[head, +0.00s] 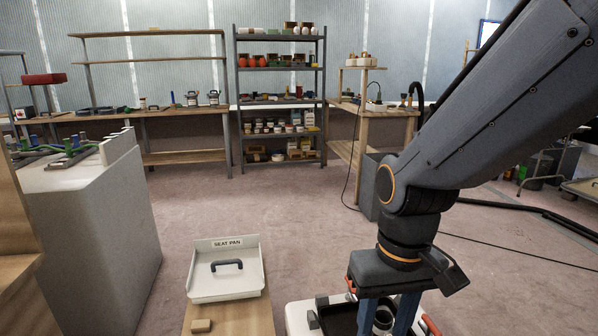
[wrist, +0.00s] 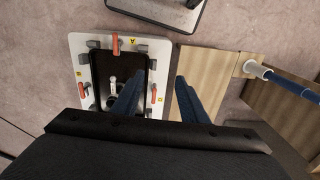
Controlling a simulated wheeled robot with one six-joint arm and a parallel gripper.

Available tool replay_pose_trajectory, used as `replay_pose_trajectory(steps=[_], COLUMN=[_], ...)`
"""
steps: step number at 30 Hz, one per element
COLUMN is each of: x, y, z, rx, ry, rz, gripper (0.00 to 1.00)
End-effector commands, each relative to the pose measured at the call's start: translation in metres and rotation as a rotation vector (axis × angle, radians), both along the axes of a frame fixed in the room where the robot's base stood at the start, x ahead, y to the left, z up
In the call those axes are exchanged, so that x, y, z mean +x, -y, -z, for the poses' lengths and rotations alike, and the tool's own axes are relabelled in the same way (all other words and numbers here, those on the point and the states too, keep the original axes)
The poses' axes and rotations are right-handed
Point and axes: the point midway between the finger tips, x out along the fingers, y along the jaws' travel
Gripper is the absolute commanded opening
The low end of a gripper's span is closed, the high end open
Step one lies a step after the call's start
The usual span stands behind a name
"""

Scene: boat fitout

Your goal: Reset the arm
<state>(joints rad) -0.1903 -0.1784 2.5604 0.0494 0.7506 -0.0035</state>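My gripper (head: 386,318) hangs pointing down at the bottom right of the head view, its two blue fingers spread apart. In the wrist view my gripper (wrist: 156,90) also shows open, with nothing held between the fingers. It is above the right edge of a white plate (wrist: 90,42) carrying a black tray (wrist: 102,66), with orange clamps (wrist: 116,44) and grey blocks around the tray. A pale fitting (wrist: 112,84) is in the tray, partly hidden by the left finger. The white plate (head: 297,318) is cut off at the bottom of the head view.
A white cabinet (head: 95,235) stands at left. Shelves (head: 280,131) and benches line the back wall. The middle floor is clear.

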Motion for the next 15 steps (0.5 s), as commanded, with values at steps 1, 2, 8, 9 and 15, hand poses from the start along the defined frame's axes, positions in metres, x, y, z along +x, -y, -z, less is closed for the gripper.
replay_pose_trajectory(steps=[1, 2, 8, 9, 15], x=[-0.002, -0.003, -0.004, -0.004, -0.007], y=[0.007, 0.010, 0.034, 0.039, 0.056], z=[-0.014, -0.018, -0.044, -0.048, -0.062], rx=[-0.003, -0.006, -0.018, -0.020, -0.027], ry=[-0.003, -0.005, -0.006, -0.007, -0.008], rz=[0.020, 0.029, 0.097, 0.108, 0.153], gripper=[0.40, 0.40, 0.40, 0.40, 0.40])
